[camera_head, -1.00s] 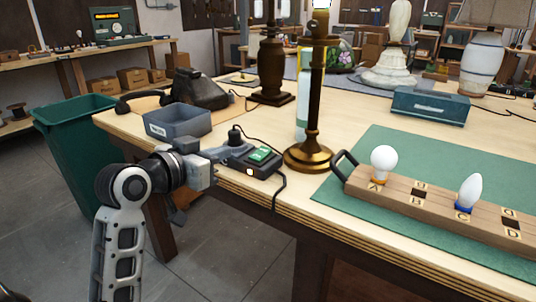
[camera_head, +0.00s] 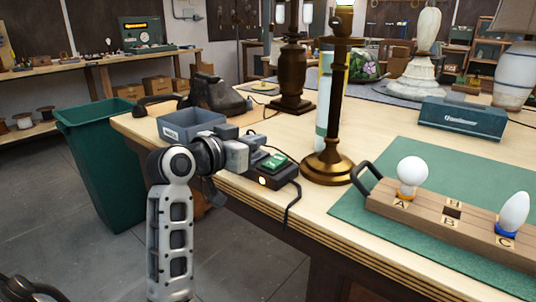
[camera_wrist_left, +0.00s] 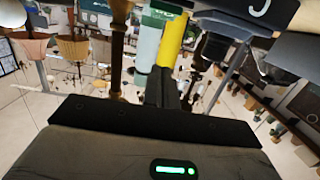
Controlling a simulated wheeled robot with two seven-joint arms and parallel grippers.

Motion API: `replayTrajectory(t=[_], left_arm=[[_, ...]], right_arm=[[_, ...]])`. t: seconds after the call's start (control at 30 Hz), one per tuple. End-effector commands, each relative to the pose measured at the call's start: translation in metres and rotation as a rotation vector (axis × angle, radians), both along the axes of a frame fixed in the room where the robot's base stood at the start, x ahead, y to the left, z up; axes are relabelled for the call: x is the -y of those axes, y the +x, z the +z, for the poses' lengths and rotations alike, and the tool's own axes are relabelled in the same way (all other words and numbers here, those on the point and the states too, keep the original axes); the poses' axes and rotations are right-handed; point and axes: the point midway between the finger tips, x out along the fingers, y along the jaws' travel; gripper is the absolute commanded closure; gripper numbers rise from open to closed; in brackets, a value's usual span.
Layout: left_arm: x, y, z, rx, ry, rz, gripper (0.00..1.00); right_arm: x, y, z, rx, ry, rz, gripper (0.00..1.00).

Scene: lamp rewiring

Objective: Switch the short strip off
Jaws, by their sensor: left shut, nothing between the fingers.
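The short strip (camera_head: 284,179) is a small black box at the table's front edge, left of the brass lamp base. It has a green rocker switch (camera_head: 273,162) on top and a lit amber light (camera_head: 262,181) on its front. A black cord hangs from its right end over the edge. My left gripper (camera_head: 254,150) is shut and empty, close beside the strip's left end and hiding part of it; I cannot tell whether it touches. In the left wrist view its dark fingers (camera_wrist_left: 163,88) are together. My right gripper is not in view.
A grey bin (camera_head: 190,124) stands behind my left gripper. The brass lamp (camera_head: 327,167) rises just right of the strip. A wooden bulb holder (camera_head: 470,227) lies on a green mat (camera_head: 350,212) further right. A green trash bin (camera_head: 103,170) stands left of the table.

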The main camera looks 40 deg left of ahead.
Motion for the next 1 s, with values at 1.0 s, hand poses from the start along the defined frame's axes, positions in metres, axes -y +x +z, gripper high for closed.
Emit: replayTrajectory(t=[1.0], left_arm=[[0.004,0.044,-0.042,-0.026,0.005,-0.001,1.0]], right_arm=[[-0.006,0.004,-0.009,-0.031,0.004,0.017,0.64]])
